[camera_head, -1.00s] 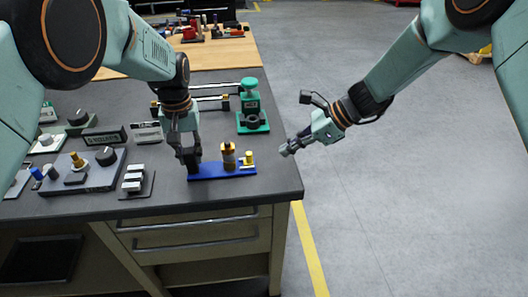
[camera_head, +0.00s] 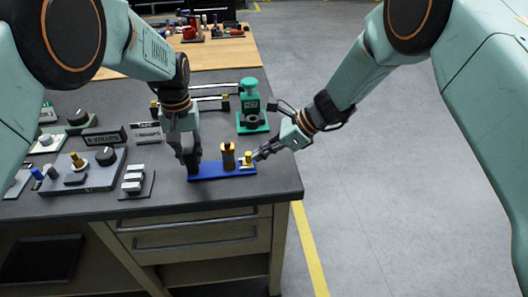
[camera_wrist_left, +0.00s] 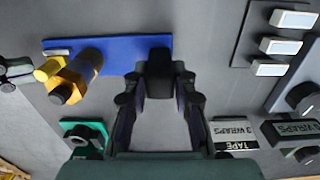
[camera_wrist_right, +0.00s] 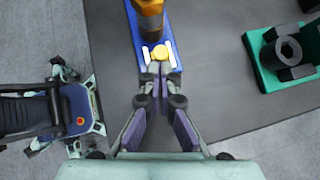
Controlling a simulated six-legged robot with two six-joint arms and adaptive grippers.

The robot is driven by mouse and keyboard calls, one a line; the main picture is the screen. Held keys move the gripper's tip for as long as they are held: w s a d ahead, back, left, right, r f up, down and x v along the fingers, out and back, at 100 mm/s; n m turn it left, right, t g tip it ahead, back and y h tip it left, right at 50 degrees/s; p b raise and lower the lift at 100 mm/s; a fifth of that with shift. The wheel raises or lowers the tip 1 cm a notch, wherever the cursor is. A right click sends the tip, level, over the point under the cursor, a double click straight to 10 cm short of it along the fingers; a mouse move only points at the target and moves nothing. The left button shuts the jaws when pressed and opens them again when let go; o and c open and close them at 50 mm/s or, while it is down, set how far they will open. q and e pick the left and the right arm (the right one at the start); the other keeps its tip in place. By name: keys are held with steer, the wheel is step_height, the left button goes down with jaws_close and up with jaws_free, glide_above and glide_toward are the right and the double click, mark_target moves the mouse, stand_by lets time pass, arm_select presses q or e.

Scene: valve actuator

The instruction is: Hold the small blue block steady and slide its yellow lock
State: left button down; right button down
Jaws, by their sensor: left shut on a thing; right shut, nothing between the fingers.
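The blue block (camera_head: 208,172) is a flat blue plate on the dark bench near its front right corner. An upright yellow and dark cylinder (camera_head: 228,156) stands on it. The small yellow lock (camera_head: 248,159) sits at its right end; it also shows in the right wrist view (camera_wrist_right: 160,53) between two pale strips. My left gripper (camera_head: 190,163) is shut on a dark upright part at the block's left end, also in the left wrist view (camera_wrist_left: 159,75). My right gripper (camera_head: 257,156) is shut and empty, its fingertips (camera_wrist_right: 155,72) right beside the lock; contact cannot be told.
A green device (camera_head: 252,108) stands behind the block. A grey panel with knobs (camera_head: 82,172) and a small panel with white switches (camera_head: 135,183) lie to the left. The floor right of the bench is clear.

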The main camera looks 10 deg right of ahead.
arm_select(q)
steer(key=shift+s+f, duration=0.15)
arm_select(e)
steer(key=shift+a, duration=0.95)
arm_select(q)
steer(key=shift+d, duration=0.1)
arm_select(e)
steer(key=shift+d, duration=0.1)
steer(key=d, duration=0.1)
steer(key=s+d, duration=0.1)
steer(key=d, duration=0.1)
steer(key=shift+d, duration=0.25)
steer(key=v, duration=1)
steer(key=shift+d, duration=0.25)
arm_select(q)
steer(key=c, duration=1)
jaws_free()
steer(key=shift+w, duration=0.2)
